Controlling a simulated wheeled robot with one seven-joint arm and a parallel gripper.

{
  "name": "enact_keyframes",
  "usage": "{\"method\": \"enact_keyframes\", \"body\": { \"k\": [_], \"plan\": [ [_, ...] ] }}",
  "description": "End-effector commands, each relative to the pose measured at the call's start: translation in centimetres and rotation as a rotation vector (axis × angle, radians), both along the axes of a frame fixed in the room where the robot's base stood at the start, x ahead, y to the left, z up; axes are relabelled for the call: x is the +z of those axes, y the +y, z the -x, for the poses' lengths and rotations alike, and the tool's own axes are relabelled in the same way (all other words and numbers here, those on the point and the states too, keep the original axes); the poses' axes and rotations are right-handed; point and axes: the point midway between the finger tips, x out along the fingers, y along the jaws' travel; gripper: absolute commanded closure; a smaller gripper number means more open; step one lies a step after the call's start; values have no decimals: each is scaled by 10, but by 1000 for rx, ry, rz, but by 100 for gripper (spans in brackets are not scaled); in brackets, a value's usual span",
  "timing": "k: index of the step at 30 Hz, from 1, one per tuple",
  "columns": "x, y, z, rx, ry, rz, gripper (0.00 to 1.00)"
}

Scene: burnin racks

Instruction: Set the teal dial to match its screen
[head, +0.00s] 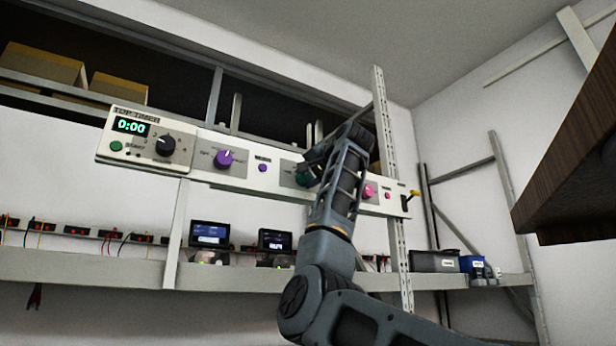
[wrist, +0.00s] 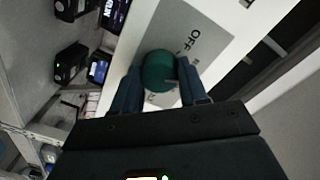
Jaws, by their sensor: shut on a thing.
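The teal dial (wrist: 158,72) is a round knob on a grey plate (wrist: 190,25) marked "OFF" in the wrist view. My gripper (wrist: 158,84) has a finger on each side of the dial and is shut on it. In the head view the dial (head: 304,175) is mostly hidden behind my gripper (head: 318,165). The dial's pointer and most of its scale cannot be read. Two small screens (head: 209,234) (head: 274,241) stand on the shelf below the panel; the left one shows blurred text. I cannot tell which belongs to the teal dial.
The white panel (head: 262,178) also carries a purple dial (head: 224,159), a pink dial (head: 370,191), a yellow-handled lever (head: 411,194) and a timer reading 0:00 (head: 131,126) with a black dial (head: 165,145). A rack upright (head: 391,200) stands right of my arm. A brown wooden edge (head: 570,140) juts in at right.

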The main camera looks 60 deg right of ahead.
Motion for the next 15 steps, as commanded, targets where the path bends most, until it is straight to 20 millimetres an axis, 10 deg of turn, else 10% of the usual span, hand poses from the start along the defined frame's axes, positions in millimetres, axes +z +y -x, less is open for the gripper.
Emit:
{"method": "enact_keyframes", "body": {
  "k": [15],
  "plan": [
    [0,-1,1,-2,-49,-79,87]
  ]
}}
